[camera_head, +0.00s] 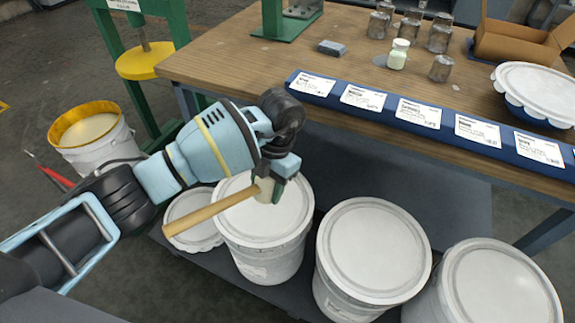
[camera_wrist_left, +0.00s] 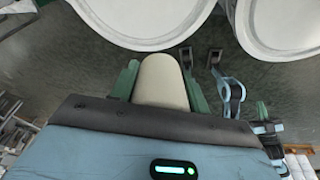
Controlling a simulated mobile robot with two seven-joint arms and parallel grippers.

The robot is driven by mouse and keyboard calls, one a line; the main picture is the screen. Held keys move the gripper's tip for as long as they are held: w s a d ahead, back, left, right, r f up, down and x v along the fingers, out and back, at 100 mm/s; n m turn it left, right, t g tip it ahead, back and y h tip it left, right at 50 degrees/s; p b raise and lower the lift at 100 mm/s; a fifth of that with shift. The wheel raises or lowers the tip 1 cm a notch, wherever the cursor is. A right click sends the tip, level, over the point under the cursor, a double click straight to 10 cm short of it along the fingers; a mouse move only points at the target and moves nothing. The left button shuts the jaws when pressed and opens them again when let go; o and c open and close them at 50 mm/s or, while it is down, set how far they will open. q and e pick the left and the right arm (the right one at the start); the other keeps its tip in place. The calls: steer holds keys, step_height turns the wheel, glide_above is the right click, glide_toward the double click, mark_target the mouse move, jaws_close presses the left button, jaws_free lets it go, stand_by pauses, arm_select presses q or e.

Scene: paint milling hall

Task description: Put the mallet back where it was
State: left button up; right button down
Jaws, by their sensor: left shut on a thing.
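The mallet (camera_head: 215,210) has a light wooden handle and a pale head. My left gripper (camera_head: 273,180) is shut on it at the head. The handle points down and left in the head view. The mallet appears above the lids of the white buckets (camera_head: 263,212); I cannot tell whether it touches one. In the left wrist view the pale mallet head (camera_wrist_left: 160,82) sits between the green fingers of my left gripper (camera_wrist_left: 160,88). The handle is hidden there.
A blue strip with labels (camera_head: 340,97) runs along the bench's front edge. Jars (camera_head: 398,54), a grey block (camera_head: 332,47) and a cardboard box (camera_head: 520,42) are on top. An open yellow-rimmed bucket (camera_head: 95,140) stands left.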

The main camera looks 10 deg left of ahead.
mark_target(248, 186)
arm_select(q)
steer(key=s+a+r+m+t, duration=0.1)
steer(key=r+m, duration=0.1)
steer(key=m, duration=0.2)
steer(key=s+a+r+m+t, duration=0.1)
steer(key=r+m, duration=0.1)
steer(key=m, duration=0.3)
steer(key=s+a+r+m+t+y, duration=0.1)
steer(key=m, duration=0.4)
steer(key=shift+r, duration=0.4)
steer(key=s+r+m, duration=0.1)
steer(key=m, duration=0.3)
steer(key=s+a+r+m+t+h, duration=0.1)
steer(key=s+r+m, duration=0.1)
steer(key=m, duration=0.3)
steer(key=s+a+r+m+t+h, duration=0.1)
steer(key=m, duration=0.3)
steer(key=shift+s+a+r+m, duration=0.25)
steer(key=shift+s+r+m, duration=0.05)
steer(key=shift+s+r, duration=0.1)
steer(key=m, duration=0.1)
steer(key=s+m, duration=0.1)
steer(key=r+m+h, duration=0.1)
steer(key=shift+s+a+r+m, duration=0.1)
steer(key=shift+s+a+m, duration=0.1)
steer(key=shift+s+m, duration=0.15)
arm_select(e)
steer(key=shift+s+a+f, duration=0.1)
steer(key=shift+s+f, duration=0.15)
steer(key=shift+s, duration=0.55)
